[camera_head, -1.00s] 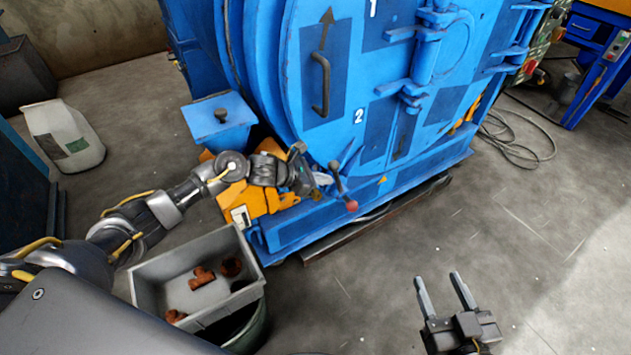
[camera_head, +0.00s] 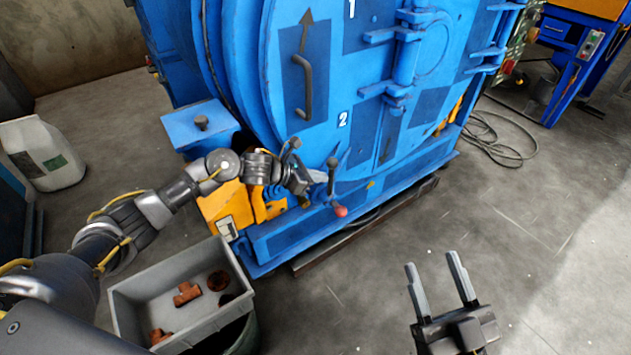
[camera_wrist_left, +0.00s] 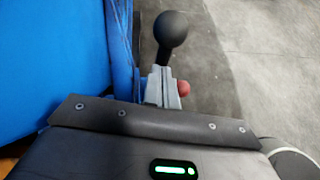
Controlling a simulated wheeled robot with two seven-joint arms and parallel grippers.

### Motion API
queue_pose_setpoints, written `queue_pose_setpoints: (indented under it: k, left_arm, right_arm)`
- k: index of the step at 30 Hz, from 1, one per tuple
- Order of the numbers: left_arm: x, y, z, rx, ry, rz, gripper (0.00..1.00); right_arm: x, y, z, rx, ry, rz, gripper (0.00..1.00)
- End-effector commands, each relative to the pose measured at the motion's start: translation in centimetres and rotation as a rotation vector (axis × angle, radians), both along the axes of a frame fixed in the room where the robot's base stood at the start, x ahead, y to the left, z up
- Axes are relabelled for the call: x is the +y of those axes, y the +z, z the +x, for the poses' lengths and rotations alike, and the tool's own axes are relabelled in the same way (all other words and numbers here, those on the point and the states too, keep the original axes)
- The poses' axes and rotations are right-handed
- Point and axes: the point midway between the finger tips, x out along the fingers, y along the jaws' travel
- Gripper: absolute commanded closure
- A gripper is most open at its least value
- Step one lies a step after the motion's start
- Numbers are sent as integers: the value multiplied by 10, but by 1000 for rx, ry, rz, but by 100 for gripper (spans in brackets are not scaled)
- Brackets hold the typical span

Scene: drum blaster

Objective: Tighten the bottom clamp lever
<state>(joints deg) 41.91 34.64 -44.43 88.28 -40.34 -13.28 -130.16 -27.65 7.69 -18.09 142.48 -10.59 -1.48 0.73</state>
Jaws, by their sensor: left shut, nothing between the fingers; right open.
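The bottom clamp lever (camera_head: 333,186) is a dark bar low on the front of the blue drum blaster (camera_head: 425,120). It has a dark ball at its top and a red knob (camera_head: 340,211) at its lower end. My left gripper (camera_head: 319,176) is shut and empty, close to the lever's left side; I cannot tell whether it touches. In the left wrist view, the dark ball (camera_wrist_left: 172,28) stands just beyond the shut fingers (camera_wrist_left: 161,85), with part of the red knob (camera_wrist_left: 184,88) beside them. My right gripper (camera_head: 434,272) is open and empty, over the floor.
A grey bin (camera_head: 125,298) with rusty pipe fittings stands below my left arm. An orange part (camera_head: 228,207) and a blue box (camera_head: 200,124) are left of the lever.

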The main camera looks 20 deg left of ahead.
Motion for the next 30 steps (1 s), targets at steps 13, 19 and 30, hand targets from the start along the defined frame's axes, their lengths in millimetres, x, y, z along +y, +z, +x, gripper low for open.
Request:
queue_pose_setpoints:
  k: [13,19,30]
  left_arm:
    - [7,0,-4,0,-2,2,100]
    - [32,12,-20,-4,-11,2,100]
    - [71,63,-52,0,-10,2,100]
  right_arm:
    - [-1,0,0,-10,-3,7,46]
    - [-4,9,0,-47,-10,29,46]
    - [4,-20,3,150,0,-88,46]
